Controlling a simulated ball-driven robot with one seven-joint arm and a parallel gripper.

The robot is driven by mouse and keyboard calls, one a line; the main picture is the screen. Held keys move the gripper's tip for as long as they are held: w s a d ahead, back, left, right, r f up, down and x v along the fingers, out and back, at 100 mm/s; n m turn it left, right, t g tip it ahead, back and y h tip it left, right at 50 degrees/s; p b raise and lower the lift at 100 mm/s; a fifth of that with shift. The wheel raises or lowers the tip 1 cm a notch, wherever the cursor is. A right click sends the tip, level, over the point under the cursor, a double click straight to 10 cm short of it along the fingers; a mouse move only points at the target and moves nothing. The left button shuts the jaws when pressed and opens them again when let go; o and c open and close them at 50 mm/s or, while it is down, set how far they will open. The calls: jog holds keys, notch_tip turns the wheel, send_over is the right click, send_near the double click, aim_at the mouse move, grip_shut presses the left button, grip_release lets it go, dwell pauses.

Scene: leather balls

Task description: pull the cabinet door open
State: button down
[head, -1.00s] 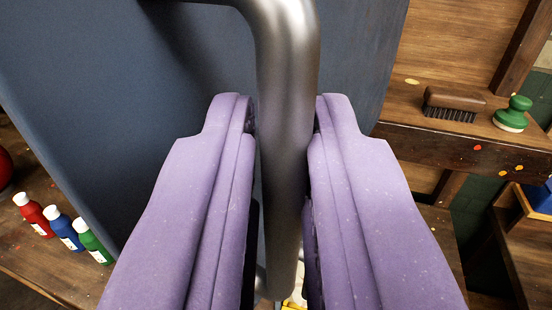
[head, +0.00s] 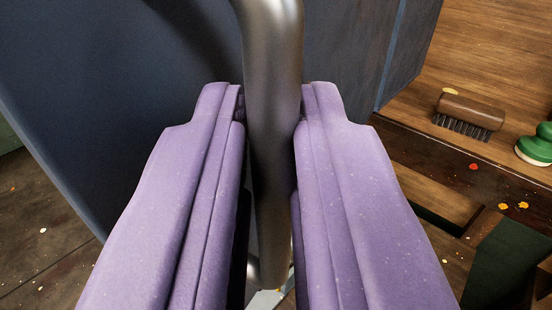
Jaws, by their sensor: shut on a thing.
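The cabinet door (head: 110,110) is a dark blue-grey panel that fills the left and upper part of the head view. Its metal bar handle (head: 272,120) runs upright down the middle of the picture. My gripper (head: 270,105) has two purple padded fingers, one on each side of the handle, shut on it. The door stands partly open at an angle, with another blue-grey cabinet surface (head: 402,55) showing past its right edge.
A wooden shelf or bench with paint spots holds a brown brush (head: 468,115) and a green round-handled tool (head: 537,146) at the right. A paint-spotted wooden floor or surface (head: 45,235) shows at the lower left, clear of objects there.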

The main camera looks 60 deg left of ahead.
jog(key=shift+a+r, duration=0.2)
jog(key=shift+r, duration=0.15)
jog(key=c, duration=1.3)
grip_release()
jog(key=shift+w+a, duration=0.1)
jog(key=shift+a, duration=0.05)
jog(key=shift+o, duration=0.2)
jog(key=shift+w+a+f, duration=0.1)
jog(key=shift+a+f, duration=0.1)
jog(key=shift+s+d+f, duration=0.1)
jog(key=shift+s+d, duration=0.1)
jog(key=shift+d, duration=0.3)
jog(key=v, duration=0.7)
jog(key=shift+b, duration=0.35)
jog(key=shift+d, duration=0.1)
